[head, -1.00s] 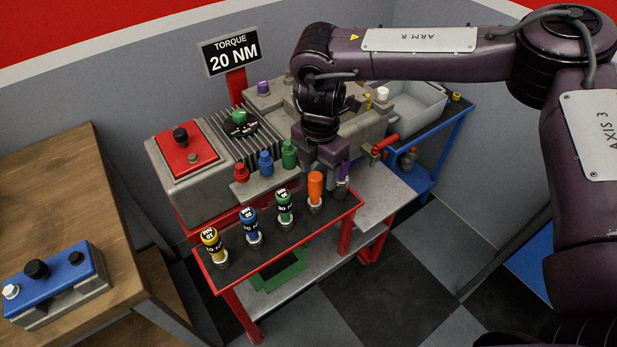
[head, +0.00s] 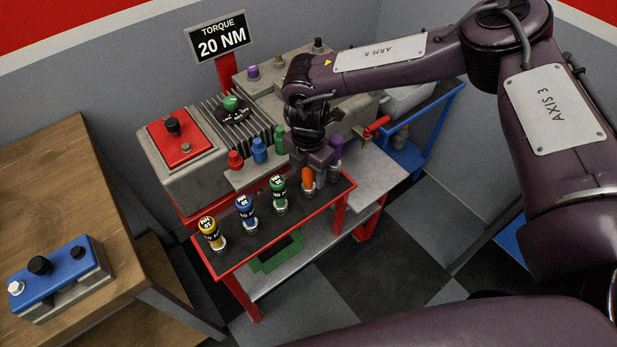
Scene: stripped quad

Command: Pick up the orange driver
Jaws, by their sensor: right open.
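The orange driver (head: 308,180) stands upright in the red-edged rack (head: 262,246), at the right of the row after the green driver (head: 279,187). My right gripper (head: 312,176) is pointing down over it, open. Its jaws hang at the upper part of the orange handle and partly hide it. I cannot tell whether they touch it. A purple driver (head: 336,146) stands close behind the gripper, partly hidden. My left gripper is not in view.
A blue driver (head: 246,207) and a yellow driver (head: 210,231) stand farther left in the rack. The grey machine (head: 205,185) with coloured knobs is behind. A sign (head: 218,38) reads "TORQUE 20 NM". A wooden bench (head: 60,190) holds a blue-topped box (head: 55,270).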

